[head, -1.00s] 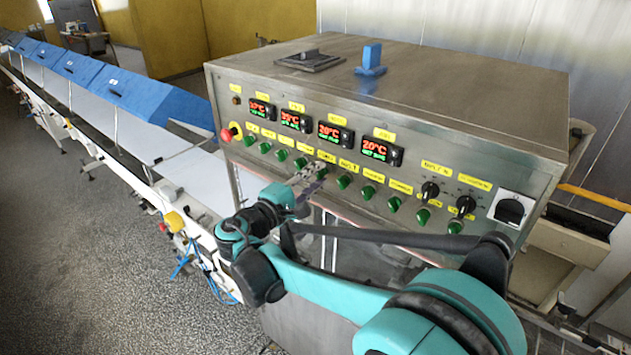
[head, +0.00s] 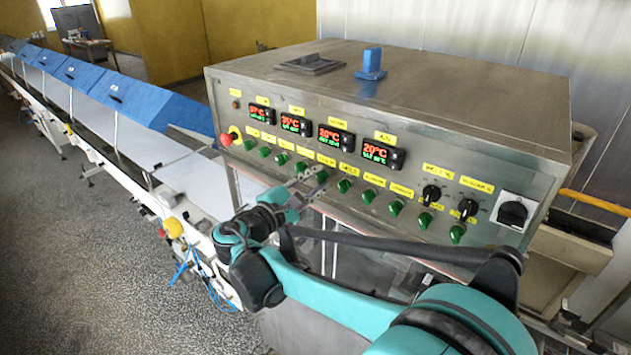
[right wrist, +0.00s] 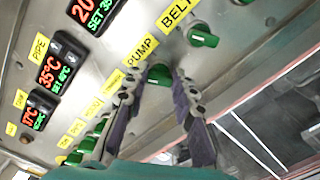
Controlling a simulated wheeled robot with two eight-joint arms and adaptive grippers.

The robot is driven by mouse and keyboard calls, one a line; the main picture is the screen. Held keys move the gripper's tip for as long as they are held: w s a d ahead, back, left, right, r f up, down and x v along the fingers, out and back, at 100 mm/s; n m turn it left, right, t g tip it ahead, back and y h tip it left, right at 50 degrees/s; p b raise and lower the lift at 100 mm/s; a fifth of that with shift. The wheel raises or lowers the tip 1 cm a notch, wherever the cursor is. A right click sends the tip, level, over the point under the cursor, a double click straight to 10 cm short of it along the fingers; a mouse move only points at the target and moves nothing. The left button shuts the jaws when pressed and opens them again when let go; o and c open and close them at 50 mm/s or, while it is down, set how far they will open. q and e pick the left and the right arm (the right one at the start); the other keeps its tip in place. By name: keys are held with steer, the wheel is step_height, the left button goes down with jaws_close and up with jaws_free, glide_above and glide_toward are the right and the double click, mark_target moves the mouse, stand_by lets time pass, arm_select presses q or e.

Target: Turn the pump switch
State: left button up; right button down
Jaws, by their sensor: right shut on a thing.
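The pump switch (right wrist: 158,73) is a green knob under the yellow PUMP label (right wrist: 140,48) on the steel control panel. It also shows small in the head view (head: 321,176), partly hidden by my fingers. My right gripper (right wrist: 158,80) has one finger on each side of this knob and is shut on it. In the head view my right gripper (head: 312,180) reaches the panel's lower row of switches from below left. Which way the knob points is hard to tell. My left gripper is in neither view.
Other green knobs flank the pump switch closely, such as the BELT one (right wrist: 203,39). Red temperature displays (head: 376,153) sit above. Black selectors (head: 431,193) are at right, and a red emergency button (head: 226,140) at left. A conveyor with blue covers (head: 150,103) runs left.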

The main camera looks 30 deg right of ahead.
steer(key=c, duration=1.2)
jaws_free()
steer(key=shift+a, duration=0.15)
steer(key=v, duration=1.2)
steer(key=shift+s+f, duration=0.1)
steer(key=shift+d+f, duration=0.1)
steer(key=shift+d, duration=0.1)
